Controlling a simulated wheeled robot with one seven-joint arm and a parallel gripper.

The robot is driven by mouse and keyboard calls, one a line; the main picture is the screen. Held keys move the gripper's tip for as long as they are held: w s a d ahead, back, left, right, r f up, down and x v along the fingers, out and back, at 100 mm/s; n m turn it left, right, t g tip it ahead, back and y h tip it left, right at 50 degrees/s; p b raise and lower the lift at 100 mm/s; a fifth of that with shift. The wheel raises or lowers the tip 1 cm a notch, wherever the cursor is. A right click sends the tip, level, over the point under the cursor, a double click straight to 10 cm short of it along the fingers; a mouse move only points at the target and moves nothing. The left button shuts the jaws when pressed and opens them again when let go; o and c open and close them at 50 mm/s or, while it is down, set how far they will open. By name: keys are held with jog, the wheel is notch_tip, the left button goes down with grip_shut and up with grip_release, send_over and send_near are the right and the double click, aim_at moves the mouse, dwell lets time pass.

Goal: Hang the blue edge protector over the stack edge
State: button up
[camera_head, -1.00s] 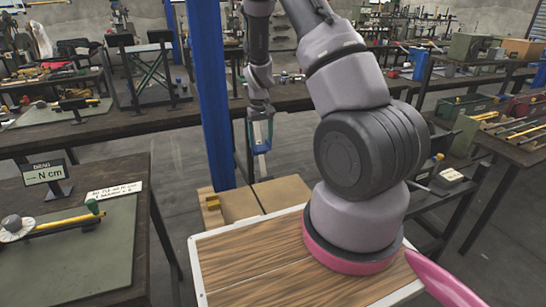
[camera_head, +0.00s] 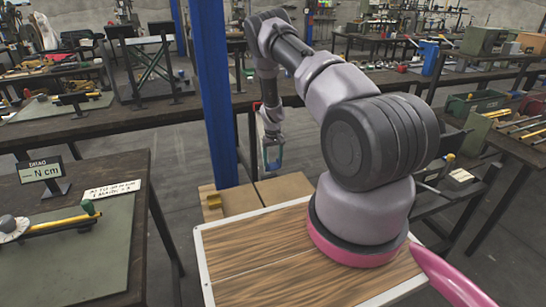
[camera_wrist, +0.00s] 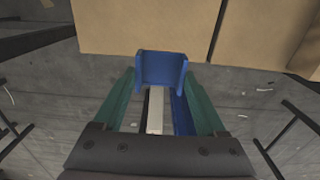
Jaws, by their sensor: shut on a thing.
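The blue edge protector (camera_wrist: 162,70) is between the green fingers of my gripper (camera_wrist: 158,95) in the wrist view, with its broad channel-like end beyond the fingertips. My gripper is shut on it. In the head view my gripper (camera_head: 272,155) hangs down, small and far off, behind the cardboard stack (camera_head: 240,203). The stack's brown top also fills the upper part of the wrist view (camera_wrist: 150,28). There the protector's far end overlaps the stack's near edge in the picture. I cannot tell whether they touch.
A blue post (camera_head: 215,100) stands close left of my gripper. A workbench (camera_head: 105,190) with a drag sign (camera_head: 40,171) is at the left. A long dark bench (camera_head: 90,122) runs behind. Bare floor shows around the stack.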

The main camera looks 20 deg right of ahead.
aim_at(273, 166)
jog(key=shift+s+f, duration=0.1)
jog(key=shift+f, duration=3.55)
jog(key=shift+s, duration=0.15)
jog(key=o, duration=1.3)
notch_tip(273, 166, up, 11)
jog(key=shift+f, duration=0.1)
